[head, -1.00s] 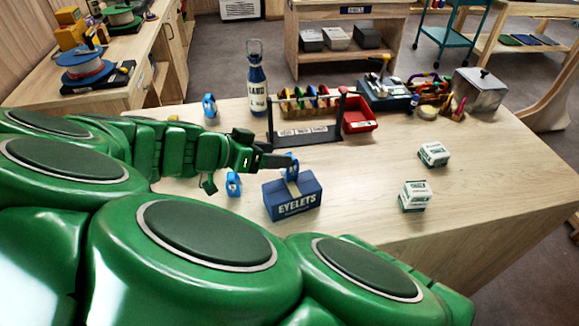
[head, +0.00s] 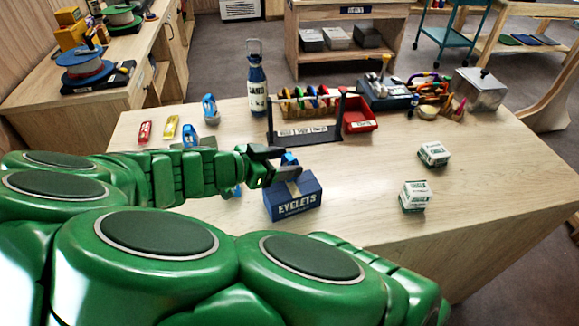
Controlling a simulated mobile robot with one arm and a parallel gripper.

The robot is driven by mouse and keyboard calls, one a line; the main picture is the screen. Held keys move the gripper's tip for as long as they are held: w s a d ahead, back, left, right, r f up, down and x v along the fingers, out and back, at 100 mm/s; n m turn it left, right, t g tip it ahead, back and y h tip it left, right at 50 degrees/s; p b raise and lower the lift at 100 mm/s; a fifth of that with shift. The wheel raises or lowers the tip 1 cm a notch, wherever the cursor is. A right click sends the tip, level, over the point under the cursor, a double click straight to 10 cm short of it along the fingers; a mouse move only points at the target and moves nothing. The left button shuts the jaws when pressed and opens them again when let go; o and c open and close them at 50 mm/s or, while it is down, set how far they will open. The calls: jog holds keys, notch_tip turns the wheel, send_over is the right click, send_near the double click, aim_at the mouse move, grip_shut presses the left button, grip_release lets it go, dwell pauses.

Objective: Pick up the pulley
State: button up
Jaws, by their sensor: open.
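My gripper (head: 284,162), at the end of my green arm, is open just above and behind the blue EYELETS box (head: 294,198). A small blue piece (head: 289,158) shows at its fingertips, partly hidden by them; I cannot tell whether it stands on the box or behind it. Other blue pieces of gear are a ring-topped one (head: 210,108) at the back left, one (head: 190,136) further forward, and one (head: 235,190) mostly hidden behind my arm. The views are too small to tell for sure which blue piece is the pulley.
A dark rack with coloured gear (head: 305,133) and a labelled bottle (head: 257,90) stand behind my gripper. A red bin (head: 360,115) is beside the rack. Two small white-and-green boxes (head: 433,154) (head: 414,196) lie to the right. The table's right front is clear.

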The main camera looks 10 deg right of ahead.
jog(key=shift+x, duration=1)
grip_shut()
jog(key=shift+r, duration=4.75)
send_over(292, 186)
jog(key=shift+f, duration=3.2)
